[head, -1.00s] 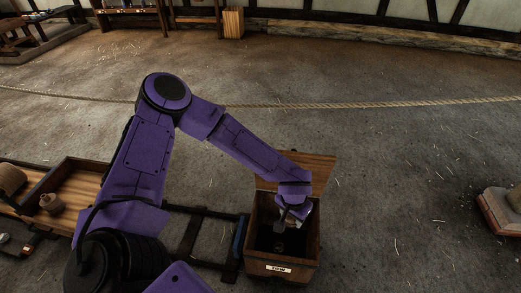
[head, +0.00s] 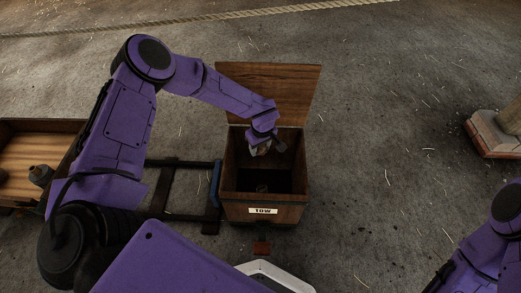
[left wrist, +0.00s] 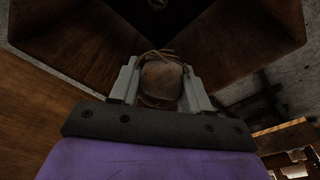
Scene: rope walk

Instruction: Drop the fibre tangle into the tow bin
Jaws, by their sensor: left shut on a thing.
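The tow bin (head: 262,213) is a dark wooden box with a "TOW" label on its front; its lid (head: 285,90) stands open at the back. My left gripper (head: 262,149) is over the bin's opening, near its back edge. In the left wrist view the left gripper (left wrist: 160,84) is shut on the fibre tangle (left wrist: 161,78), a brownish rounded bundle with loose strands, with the bin's inner walls beyond it. In the head view the tangle is mostly hidden by the gripper. Only part of my right arm shows at the lower right; its gripper is out of view.
A brick-edged block (head: 490,138) is at the right. A rope (head: 220,18) crosses the back. Floor right of the bin is clear.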

